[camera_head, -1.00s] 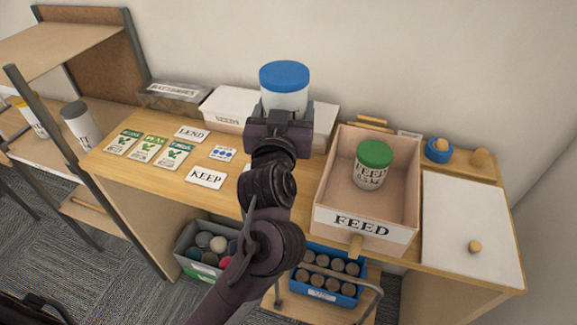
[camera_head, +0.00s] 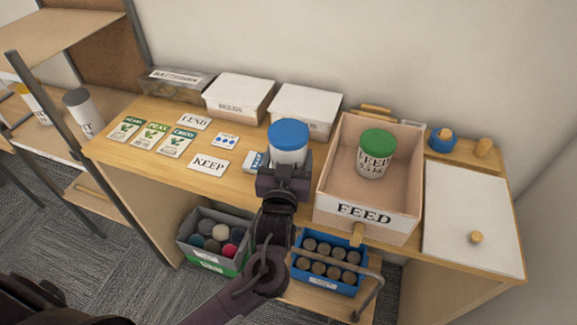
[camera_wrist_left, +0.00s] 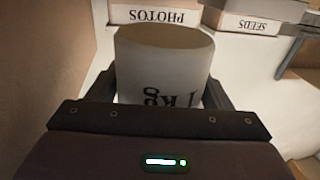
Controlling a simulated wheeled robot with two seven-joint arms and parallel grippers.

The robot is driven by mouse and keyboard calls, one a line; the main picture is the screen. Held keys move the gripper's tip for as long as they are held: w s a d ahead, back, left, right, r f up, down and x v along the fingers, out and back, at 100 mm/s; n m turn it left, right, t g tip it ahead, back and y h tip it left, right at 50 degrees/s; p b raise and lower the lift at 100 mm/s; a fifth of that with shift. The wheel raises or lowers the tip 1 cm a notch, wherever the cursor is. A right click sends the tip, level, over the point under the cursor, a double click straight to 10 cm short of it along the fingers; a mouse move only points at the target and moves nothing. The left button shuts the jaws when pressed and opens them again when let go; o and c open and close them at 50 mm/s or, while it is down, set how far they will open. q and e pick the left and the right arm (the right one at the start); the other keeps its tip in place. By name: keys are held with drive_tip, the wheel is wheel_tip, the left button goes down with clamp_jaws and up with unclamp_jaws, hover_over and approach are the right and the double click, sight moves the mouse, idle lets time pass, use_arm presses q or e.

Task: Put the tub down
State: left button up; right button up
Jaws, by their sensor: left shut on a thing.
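The white tub with a blue lid (camera_head: 288,137) is upright between the fingers of my left gripper (camera_head: 284,172), which is shut on it. It is over the front middle of the wooden bench top, just left of the FEED box (camera_head: 366,214). Its lower part is hidden behind the gripper in the head view, so I cannot tell whether it touches the bench. In the left wrist view the tub (camera_wrist_left: 160,70) sits between the fingers with "1 kg" upside down. A green-lidded tub (camera_head: 376,153) stands inside the FEED box. My right gripper is not in view.
A partly hidden card (camera_head: 254,160) lies beside the held tub. KEEP (camera_head: 208,165) and LEND (camera_head: 194,122) cards and seed packets (camera_head: 151,136) lie to the left. White lidded boxes (camera_head: 307,105) stand behind. A white panel (camera_head: 470,215) lies right of the FEED box.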

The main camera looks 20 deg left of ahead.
use_arm(q)
drive_tip(key=shift+f, duration=1.55)
drive_tip(key=shift+f, duration=0.1)
drive_tip(key=o, duration=1.6)
drive_tip(key=shift+f, duration=0.15)
drive_tip(key=shift+o, duration=0.2)
